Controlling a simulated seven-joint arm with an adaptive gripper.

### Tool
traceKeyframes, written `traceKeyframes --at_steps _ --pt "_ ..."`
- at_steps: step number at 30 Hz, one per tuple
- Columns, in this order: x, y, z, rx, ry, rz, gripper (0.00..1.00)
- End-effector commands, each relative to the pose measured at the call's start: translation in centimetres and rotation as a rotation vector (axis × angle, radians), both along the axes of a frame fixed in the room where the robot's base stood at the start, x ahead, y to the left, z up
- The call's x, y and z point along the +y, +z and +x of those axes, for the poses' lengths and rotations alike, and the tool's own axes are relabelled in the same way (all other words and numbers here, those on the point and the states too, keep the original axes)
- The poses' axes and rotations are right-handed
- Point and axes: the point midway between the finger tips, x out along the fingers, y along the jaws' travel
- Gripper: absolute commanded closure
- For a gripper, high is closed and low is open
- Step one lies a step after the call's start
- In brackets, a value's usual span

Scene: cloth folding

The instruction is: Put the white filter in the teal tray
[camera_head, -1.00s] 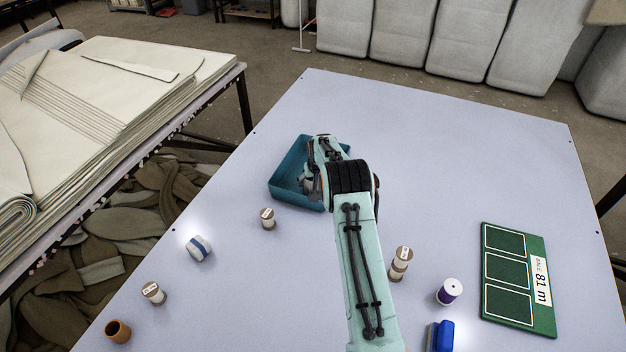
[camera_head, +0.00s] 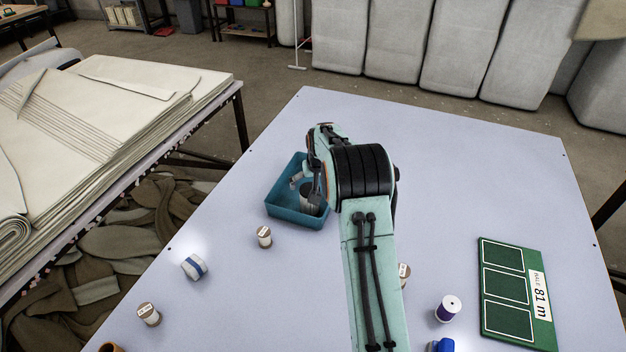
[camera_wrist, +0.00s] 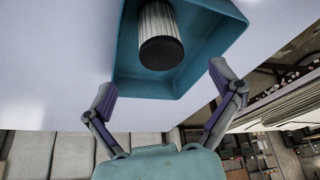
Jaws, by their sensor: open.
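The white filter (camera_wrist: 160,28) is a pleated cylinder with a dark end cap. It is inside the teal tray (camera_wrist: 215,62) in the wrist view, apart from both fingers. In the head view the filter (camera_head: 309,195) shows partly behind my gripper, within the walls of the tray (camera_head: 283,212). My gripper (camera_wrist: 163,83) is open, with its fingers spread wide and nothing between them. In the head view my gripper (camera_head: 306,184) hangs over the tray, and my arm hides the tray's right side.
Several spools stand on the pale table (camera_head: 440,165), including a brown-ended one (camera_head: 264,237) and a purple one (camera_head: 448,308). A blue-and-white roll (camera_head: 194,267) lies at left. A green board (camera_head: 513,290) lies at right. The table's far half is clear.

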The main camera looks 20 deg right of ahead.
Motion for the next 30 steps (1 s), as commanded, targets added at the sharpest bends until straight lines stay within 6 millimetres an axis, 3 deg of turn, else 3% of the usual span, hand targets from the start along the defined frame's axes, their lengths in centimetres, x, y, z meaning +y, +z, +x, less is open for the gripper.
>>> traceKeyframes --at_steps 9,11,14,17,21,24,27,30 --pt "0.4 2.0 -0.9 0.003 0.003 0.002 0.09" --pt "1.0 2.8 -1.5 0.009 0.010 0.004 0.09" --pt "3.3 5.7 -4.0 0.039 0.038 0.018 0.09" --pt "6.9 9.4 -9.1 0.094 0.085 0.038 0.09" --pt "11.8 13.2 -19.0 0.190 0.162 0.065 0.09" --pt "14.2 14.1 -26.3 0.258 0.213 0.077 0.09" --pt "15.8 13.8 -32.5 0.316 0.259 0.082 0.09" --pt "16.5 13.0 -36.9 0.360 0.290 0.085 0.09"
